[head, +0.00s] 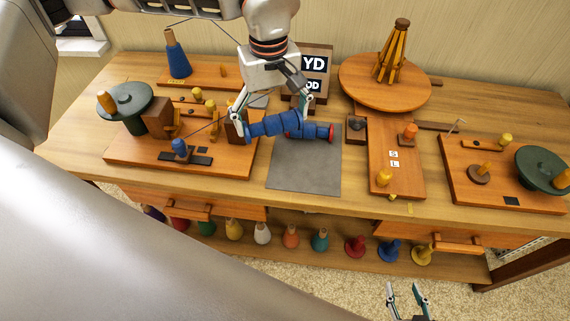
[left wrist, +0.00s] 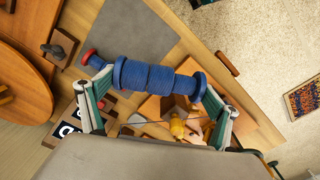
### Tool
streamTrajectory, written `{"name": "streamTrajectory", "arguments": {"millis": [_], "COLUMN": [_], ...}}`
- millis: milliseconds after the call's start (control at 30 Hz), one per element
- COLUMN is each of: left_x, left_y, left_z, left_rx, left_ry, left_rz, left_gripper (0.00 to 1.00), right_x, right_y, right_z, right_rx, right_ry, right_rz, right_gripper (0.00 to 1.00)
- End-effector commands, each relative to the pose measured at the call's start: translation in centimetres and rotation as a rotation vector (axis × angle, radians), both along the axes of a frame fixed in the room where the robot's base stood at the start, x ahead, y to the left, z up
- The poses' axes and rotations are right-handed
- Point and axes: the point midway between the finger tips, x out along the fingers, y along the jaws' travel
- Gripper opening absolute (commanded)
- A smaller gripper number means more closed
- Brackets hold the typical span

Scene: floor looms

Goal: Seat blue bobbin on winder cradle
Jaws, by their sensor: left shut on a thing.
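The blue bobbin (head: 280,124) has wide flanges and a red end at its right. My left gripper (head: 270,116) is shut on it and holds it lengthwise, roughly level, over the grey mat's far edge. In the left wrist view the bobbin (left wrist: 158,77) spans between the two fingers (left wrist: 156,84). The winder (head: 135,154) is the wooden board at left, with brown blocks, yellow-tan supports and a green wheel. The bobbin's left end is close to the winder's right block (head: 236,126); I cannot tell whether they touch. My right gripper (head: 404,292) is open and empty, low in front of the bench.
The grey mat (head: 303,175) is bare. A blue cone (head: 177,58) stands behind the winder, and a sign (head: 314,76) stands behind the bobbin. A round wooden stand (head: 384,82) and peg boards (head: 395,160) fill the right.

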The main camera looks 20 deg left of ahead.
Motion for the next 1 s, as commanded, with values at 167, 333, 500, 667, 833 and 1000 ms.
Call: {"name": "streamTrajectory", "arguments": {"millis": [167,333,500,667,833,1000], "left_x": [0.4,0.7,0.9,1.1,1.2,1.2], "left_y": [-1.2,-2.4,-3.5,-4.6,-5.8,-7.0], "left_z": [1.1,2.0,3.0,4.0,5.0,5.9], "left_rx": [-0.002,-0.004,-0.008,-0.011,-0.014,-0.014], "left_ry": [-0.006,-0.011,-0.013,-0.015,-0.014,-0.012], "left_rz": [0.390,0.771,1.152,1.511,1.891,2.249], "left_gripper": [0.68,0.68,0.68,0.68,0.68,0.68], "right_x": [0.1,0.3,0.3,0.3,0.3,0.3], "right_y": [0.0,0.1,0.1,0.1,0.1,0.1], "right_z": [0.1,0.2,0.3,0.3,0.3,0.3], "right_rx": [0.001,0.002,0.002,0.002,0.002,0.002], "right_ry": [-0.002,-0.006,-0.007,-0.007,-0.007,-0.007], "right_rz": [0.000,-0.001,-0.001,-0.001,-0.001,-0.001], "right_gripper": [0.40,0.40,0.40,0.40,0.40,0.40]}}
